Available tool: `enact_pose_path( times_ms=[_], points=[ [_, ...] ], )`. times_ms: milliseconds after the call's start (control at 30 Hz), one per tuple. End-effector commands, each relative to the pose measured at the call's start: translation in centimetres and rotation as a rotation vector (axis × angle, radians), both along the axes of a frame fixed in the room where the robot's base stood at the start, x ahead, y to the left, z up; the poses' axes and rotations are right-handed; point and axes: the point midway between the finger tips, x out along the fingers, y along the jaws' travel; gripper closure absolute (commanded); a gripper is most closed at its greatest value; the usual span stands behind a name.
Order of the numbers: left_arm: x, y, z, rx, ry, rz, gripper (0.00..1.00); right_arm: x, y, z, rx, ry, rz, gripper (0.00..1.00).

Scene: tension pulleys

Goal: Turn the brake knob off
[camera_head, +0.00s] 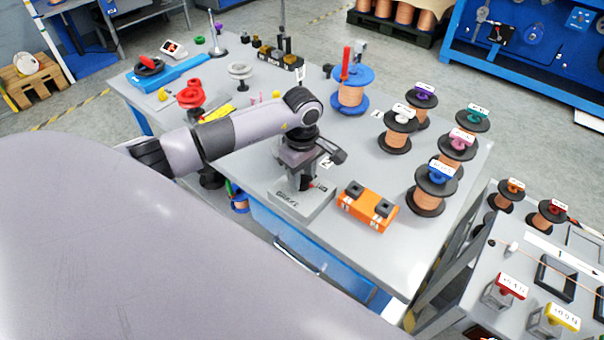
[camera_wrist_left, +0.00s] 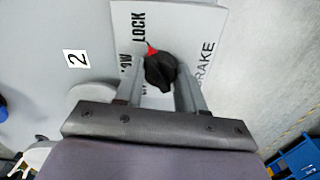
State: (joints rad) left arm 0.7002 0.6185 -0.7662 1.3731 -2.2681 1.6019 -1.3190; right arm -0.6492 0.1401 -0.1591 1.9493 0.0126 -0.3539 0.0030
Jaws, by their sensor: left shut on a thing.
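The brake box (camera_head: 287,202) is a grey panel near the table's front edge. Its light label plate (camera_wrist_left: 198,20) in the left wrist view reads LOCK and BRAKE, with other words partly covered. The brake knob (camera_wrist_left: 160,72) is black with a red pointer, which points up and left toward the lower end of LOCK. My left gripper (camera_head: 299,182) is over the box, pointing down. In the left wrist view its two fingers (camera_wrist_left: 161,80) stand on either side of the knob, shut on it. In the head view the knob is mostly hidden by the gripper. My right gripper is not in view.
An orange block (camera_head: 367,206) with black tops stands right of the box. Several wire spools stand at the table's right, including one with a blue label (camera_head: 428,199). A blue spool (camera_head: 351,90) stands behind the gripper. A number 2 tag (camera_wrist_left: 76,59) lies beside the box.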

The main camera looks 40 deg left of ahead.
Motion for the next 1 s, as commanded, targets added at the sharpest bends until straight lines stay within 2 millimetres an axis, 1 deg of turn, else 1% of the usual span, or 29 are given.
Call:
enact_pose_path(
  times_ms=[167, 367, 1000],
  points=[
    [0.0, 0.1, 0.0, 0.002, 0.000, 0.042, 0.92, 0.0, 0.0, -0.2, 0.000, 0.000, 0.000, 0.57],
    [0.0, 0.1, -0.1, 0.003, 0.000, 0.157, 0.92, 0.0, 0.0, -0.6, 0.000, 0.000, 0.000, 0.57],
    [0.0, 0.1, 0.0, 0.002, 0.000, 0.749, 0.92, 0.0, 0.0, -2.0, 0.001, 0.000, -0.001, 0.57]
  ],
)
